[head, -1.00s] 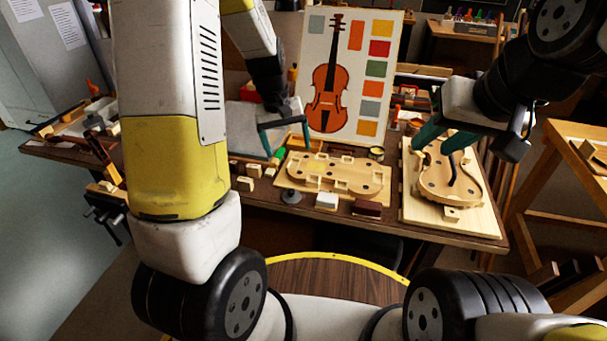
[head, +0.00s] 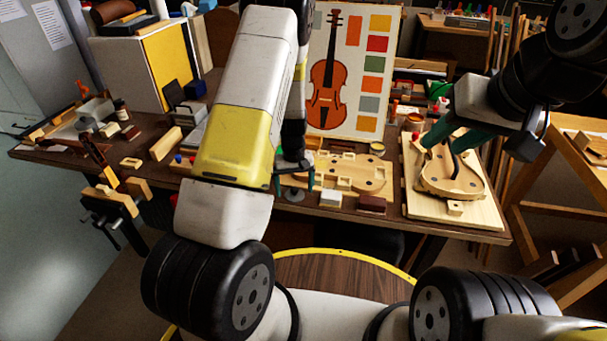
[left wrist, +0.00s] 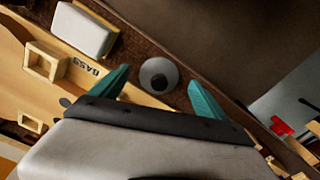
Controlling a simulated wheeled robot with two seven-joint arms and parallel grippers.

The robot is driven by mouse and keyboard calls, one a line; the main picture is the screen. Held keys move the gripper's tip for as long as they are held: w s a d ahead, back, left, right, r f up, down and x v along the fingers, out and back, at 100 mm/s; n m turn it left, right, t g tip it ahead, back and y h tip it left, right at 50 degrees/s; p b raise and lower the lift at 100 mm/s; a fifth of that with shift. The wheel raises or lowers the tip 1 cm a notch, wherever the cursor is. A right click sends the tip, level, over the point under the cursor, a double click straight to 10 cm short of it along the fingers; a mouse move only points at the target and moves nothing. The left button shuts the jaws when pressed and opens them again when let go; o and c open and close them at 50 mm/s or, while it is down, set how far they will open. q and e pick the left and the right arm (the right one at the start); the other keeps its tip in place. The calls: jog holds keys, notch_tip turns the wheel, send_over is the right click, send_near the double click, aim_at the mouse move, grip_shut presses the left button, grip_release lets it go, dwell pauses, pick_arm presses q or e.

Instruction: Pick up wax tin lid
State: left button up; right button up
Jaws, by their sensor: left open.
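The wax tin lid appears to be the round grey disc with a dark knob (left wrist: 159,75) in the left wrist view, lying flat on the dark bench top. In the head view it (head: 292,194) is small and partly hidden by my left gripper. My left gripper (head: 294,182) is open, pointing down over it. In the left wrist view its teal fingers stand apart on either side of the disc, with no contact visible. My right gripper (head: 450,136) is at the violin body (head: 452,180) on the right, its teal fingers apart.
A wooden mould (head: 345,172) labelled BASS lies beside the lid. A white block (head: 331,199) and a dark red block (head: 372,204) sit along the bench front. A violin chart (head: 350,70) stands behind. Small tools and blocks fill the left bench.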

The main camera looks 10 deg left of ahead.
pick_arm(q)
jog(key=shift+f, duration=0.6)
jog(key=c, duration=1.4)
jog(key=shift+c, duration=0.2)
